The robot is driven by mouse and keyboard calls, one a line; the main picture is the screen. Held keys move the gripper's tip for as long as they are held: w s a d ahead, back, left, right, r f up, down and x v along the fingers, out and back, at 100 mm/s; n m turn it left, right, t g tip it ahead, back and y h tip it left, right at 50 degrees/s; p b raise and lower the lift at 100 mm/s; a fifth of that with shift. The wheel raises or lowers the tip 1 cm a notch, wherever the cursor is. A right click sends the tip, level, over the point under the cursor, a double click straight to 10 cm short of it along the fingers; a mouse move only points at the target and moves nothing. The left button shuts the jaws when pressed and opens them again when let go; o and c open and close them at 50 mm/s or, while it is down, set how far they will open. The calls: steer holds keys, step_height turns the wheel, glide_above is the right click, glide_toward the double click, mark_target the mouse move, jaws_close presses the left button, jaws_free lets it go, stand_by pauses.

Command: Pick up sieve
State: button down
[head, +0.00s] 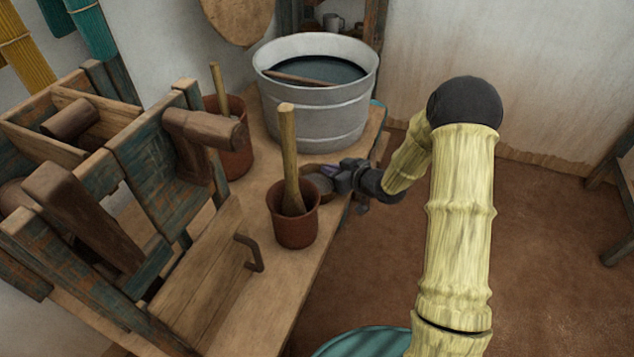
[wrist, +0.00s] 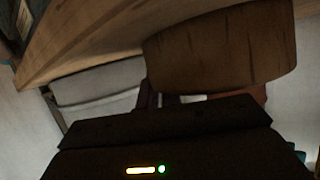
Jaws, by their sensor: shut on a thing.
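The sieve (head: 319,183) is a small round thing with a brown rim and a greyish face, at the table's right edge in the head view. It is partly hidden behind the brown pot with the wooden stick and by my gripper. My gripper (head: 342,178) reaches in from the right and is shut on the sieve's near right side. In the wrist view the sieve's brown curved wooden side (wrist: 220,48) fills the upper right, close against the fingers. I cannot tell whether the sieve is touching the table.
A brown pot (head: 296,231) with a wooden stick stands just in front of the sieve. A large grey metal tub (head: 314,112) of dark liquid stands behind it. Another brown pot (head: 238,158) and wooden frames (head: 160,185) are to the left. Open floor (head: 545,225) lies right of the table.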

steer(key=shift+f, duration=0.1)
step_height(320, 180, up, 10)
steer(key=p, duration=0.4)
steer(key=shift+p, duration=0.3)
